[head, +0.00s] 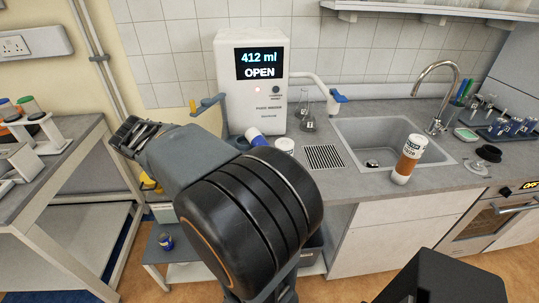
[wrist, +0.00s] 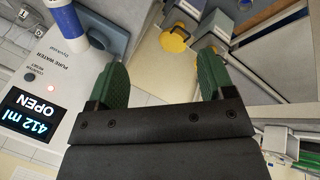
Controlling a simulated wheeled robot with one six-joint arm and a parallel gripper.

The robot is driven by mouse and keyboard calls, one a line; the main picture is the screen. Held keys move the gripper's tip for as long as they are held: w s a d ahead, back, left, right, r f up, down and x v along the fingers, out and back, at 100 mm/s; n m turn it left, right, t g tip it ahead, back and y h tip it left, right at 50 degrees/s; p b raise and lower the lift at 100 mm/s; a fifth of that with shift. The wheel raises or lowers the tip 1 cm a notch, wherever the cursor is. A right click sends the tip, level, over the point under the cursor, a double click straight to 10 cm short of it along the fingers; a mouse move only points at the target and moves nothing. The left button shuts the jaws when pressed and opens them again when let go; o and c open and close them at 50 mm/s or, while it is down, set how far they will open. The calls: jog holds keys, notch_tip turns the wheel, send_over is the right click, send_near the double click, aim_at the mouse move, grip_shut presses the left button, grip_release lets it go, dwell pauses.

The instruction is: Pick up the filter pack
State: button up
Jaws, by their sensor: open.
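My gripper (head: 129,133) is at the left end of my raised arm, in the gap between the left bench and the sink counter. In the wrist view my gripper (wrist: 161,80) shows two green finger pads, spread apart with nothing between them. A blue-and-white cylinder (head: 254,136) lies at the foot of the water purifier (head: 251,70), partly behind my arm; a blue-and-white cylinder also shows in the wrist view (wrist: 67,20), well away from the fingers. I cannot tell whether it is the filter pack; no other thing is clearly marked as one.
The purifier's screen reads "412 ml OPEN". Glass flasks (head: 308,118), a sink (head: 375,141) and a brown bottle with a white label (head: 408,160) are on the counter to the right. A bench with a rack of vials (head: 28,108) stands at left. A low cart (head: 160,243) is below my arm.

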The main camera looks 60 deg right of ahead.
jog(key=w+d+f+m+g+h+b, duration=0.1)
jog(key=w+d+f+m+g+h, duration=0.15)
jog(key=d, duration=0.75)
jog(key=w+d+f+m+g+h+b, duration=0.1)
jog(key=d+m+g+h+b, duration=0.15)
jog(key=d, duration=0.75)
jog(key=g+p, duration=0.1)
send_near(253, 141)
jog(key=x, duration=0.4)
jog(key=shift+s+d+f, duration=0.15)
jog(key=shift+s+f, duration=0.15)
jog(key=shift+s, duration=0.1)
jog(key=shift+w+p+x, duration=0.1)
jog(key=shift+p+x, duration=0.3)
jog(key=shift+x, duration=1.15)
jog(key=shift+w+p+x, duration=0.15)
jog(key=shift+p+x, duration=0.25)
jog(key=shift+x, duration=1.15)
jog(key=shift+d, duration=0.1)
jog(key=shift+c, duration=0.3)
